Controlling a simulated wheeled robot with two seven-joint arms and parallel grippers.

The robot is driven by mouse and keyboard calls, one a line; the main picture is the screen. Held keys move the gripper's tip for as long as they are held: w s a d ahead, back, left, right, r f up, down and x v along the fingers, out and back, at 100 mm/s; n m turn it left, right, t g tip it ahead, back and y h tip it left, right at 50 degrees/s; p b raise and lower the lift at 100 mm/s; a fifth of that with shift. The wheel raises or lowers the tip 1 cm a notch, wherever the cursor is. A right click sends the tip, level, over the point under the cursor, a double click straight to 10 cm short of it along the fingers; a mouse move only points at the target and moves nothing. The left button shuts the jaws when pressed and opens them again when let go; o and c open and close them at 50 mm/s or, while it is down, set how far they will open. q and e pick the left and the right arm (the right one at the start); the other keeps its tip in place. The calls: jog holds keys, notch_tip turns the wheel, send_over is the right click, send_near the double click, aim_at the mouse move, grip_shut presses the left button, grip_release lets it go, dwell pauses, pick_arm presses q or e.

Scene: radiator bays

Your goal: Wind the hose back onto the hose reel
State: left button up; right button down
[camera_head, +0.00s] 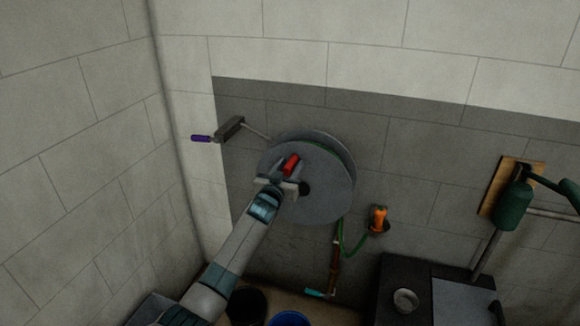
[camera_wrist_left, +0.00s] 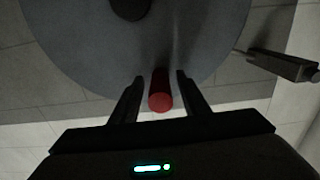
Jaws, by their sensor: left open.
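The hose reel (camera_head: 325,198) is a grey disc on the dark wall panel, with a dark hub at its centre. A red crank handle (camera_head: 291,164) sticks out from its face. My left gripper (camera_head: 281,179) is at the handle in the head view. In the left wrist view the red handle (camera_wrist_left: 160,97) stands between the two open fingers (camera_wrist_left: 159,100), with gaps on both sides. My right gripper is not in view.
A grey bracket (camera_head: 230,129) with a purple grip sits on the wall left of the reel. Dark and blue buckets (camera_head: 289,319) stand on the floor below. A dark cabinet (camera_head: 395,275) with a small round dish is at right, near a green lamp-like fixture (camera_head: 513,206).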

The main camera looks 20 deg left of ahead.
pick_arm(q)
grip_shut()
dwell(0.3)
